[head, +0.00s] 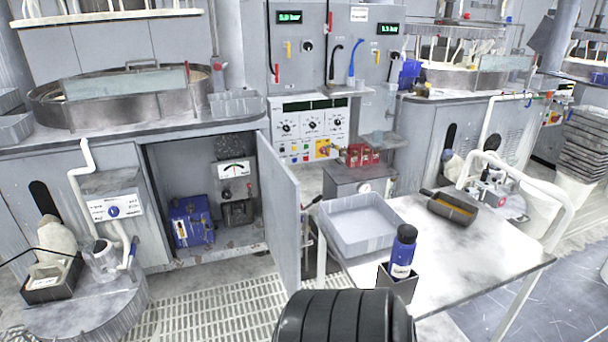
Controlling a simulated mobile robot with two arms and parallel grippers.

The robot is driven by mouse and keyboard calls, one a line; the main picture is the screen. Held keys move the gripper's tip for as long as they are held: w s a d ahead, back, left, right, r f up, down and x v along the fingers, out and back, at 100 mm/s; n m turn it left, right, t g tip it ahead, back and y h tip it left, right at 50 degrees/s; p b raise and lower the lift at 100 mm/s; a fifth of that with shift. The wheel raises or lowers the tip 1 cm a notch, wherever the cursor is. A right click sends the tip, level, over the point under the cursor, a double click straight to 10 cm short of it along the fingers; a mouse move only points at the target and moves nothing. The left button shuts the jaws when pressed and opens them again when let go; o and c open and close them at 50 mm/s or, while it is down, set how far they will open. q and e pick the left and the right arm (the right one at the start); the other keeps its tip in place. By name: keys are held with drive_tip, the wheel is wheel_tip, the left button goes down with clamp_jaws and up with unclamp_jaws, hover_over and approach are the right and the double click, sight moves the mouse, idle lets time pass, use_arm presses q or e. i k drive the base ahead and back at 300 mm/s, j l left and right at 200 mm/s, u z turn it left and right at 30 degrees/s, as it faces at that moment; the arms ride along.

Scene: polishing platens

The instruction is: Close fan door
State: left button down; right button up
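A grey cabinet door (283,215) stands open in the head view, swung outward at the right side of the cabinet opening. Its panel shows at a steep angle, and its lower end is over the floor grating. The open cabinet (185,160) shows a blue boxed unit (190,222) and a dial gauge (234,169) with a dark device (238,212) below it. I cannot tell from the picture which part is the fan. Neither of my grippers is in view.
Floor grating (215,305) before the cabinet is clear. A low round platform (95,305) stands at left.

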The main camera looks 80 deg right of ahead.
sight(280, 190)
drive_tip(key=i+z, duration=0.25)
drive_tip(key=z, duration=0.2)
drive_tip(key=i+z, duration=0.25)
drive_tip(key=z, duration=0.25)
drive_tip(key=i+j+z, duration=0.15)
drive_tip(key=z, duration=0.3)
drive_tip(key=i, duration=0.1)
